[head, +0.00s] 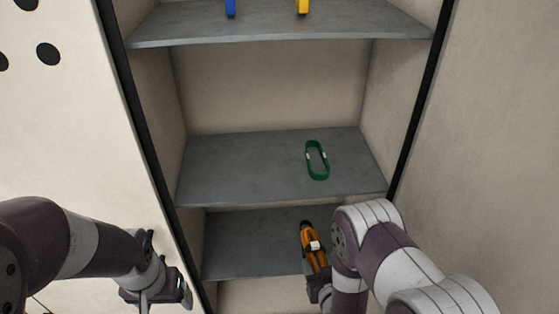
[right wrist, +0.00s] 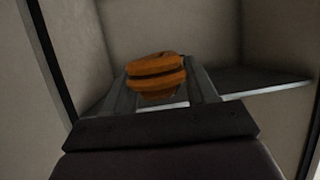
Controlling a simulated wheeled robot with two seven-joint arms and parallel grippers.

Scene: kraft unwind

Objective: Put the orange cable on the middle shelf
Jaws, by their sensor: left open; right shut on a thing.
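The orange cable (head: 311,246) is a bundled loop with a pale band and a dark end, seen in front of the lowest visible shelf. It also shows between the fingers in the right wrist view (right wrist: 156,74). My right gripper (head: 316,276) is shut on it; the right arm partly hides the gripper in the head view. In the right wrist view my right gripper (right wrist: 160,92) has a finger on each side of the cable. The middle shelf (head: 240,165) is grey and holds a green looped cable (head: 308,163). My left gripper (head: 160,300) is open and empty, left of the cabinet.
Dark frame posts edge the cabinet. The left part of the middle shelf is clear.

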